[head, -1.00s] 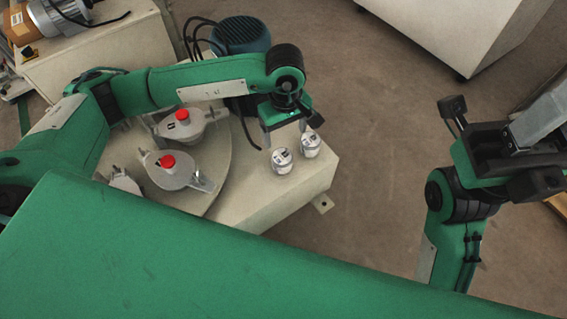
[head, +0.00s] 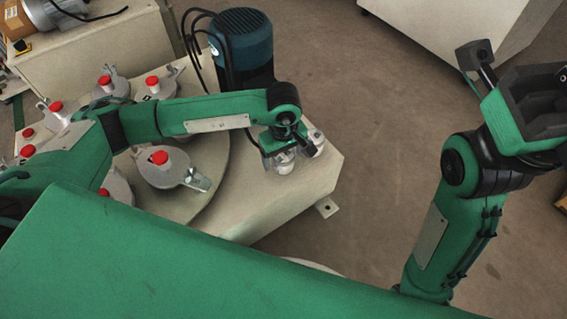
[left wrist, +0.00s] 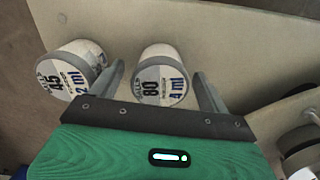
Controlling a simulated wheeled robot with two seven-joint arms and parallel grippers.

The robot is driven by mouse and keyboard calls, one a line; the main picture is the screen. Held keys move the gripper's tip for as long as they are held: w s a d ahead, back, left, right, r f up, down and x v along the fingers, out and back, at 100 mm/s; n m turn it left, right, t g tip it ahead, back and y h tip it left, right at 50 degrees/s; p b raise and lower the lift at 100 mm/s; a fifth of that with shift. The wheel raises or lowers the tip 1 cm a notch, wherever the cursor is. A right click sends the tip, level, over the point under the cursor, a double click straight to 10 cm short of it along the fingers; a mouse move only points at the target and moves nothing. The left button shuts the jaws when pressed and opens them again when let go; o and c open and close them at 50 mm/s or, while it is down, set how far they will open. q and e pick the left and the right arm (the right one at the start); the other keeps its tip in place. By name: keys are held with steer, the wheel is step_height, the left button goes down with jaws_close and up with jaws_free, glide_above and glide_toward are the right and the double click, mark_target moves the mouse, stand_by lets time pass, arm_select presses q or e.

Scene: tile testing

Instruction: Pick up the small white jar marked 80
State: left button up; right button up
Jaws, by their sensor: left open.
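The small white jar marked 80 (left wrist: 160,82) stands between the two spread fingers of my left gripper (left wrist: 158,88) in the left wrist view, with its label facing the camera. A second white jar marked 45 (left wrist: 72,70) stands just outside the left finger. In the head view the jar under my left gripper (head: 283,152) appears to be the one marked 80 (head: 279,164), partly covered by the gripper. The other jar (head: 316,140) is just right of it. My right gripper (head: 525,100) is raised at the right, away from the jars; its finger opening is unclear.
The jars stand near the corner of a cream machine top (head: 270,205). To the left, a round turntable (head: 215,170) carries several grey metal pots with red knobs (head: 160,158). A dark teal motor (head: 242,45) with black cables stands behind. Open floor lies to the right.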

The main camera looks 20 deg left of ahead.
arm_select(q)
steer(key=shift+f, duration=0.35)
steer(key=shift+c, duration=0.2)
steer(key=c, duration=1.1)
steer(key=shift+r, duration=0.1)
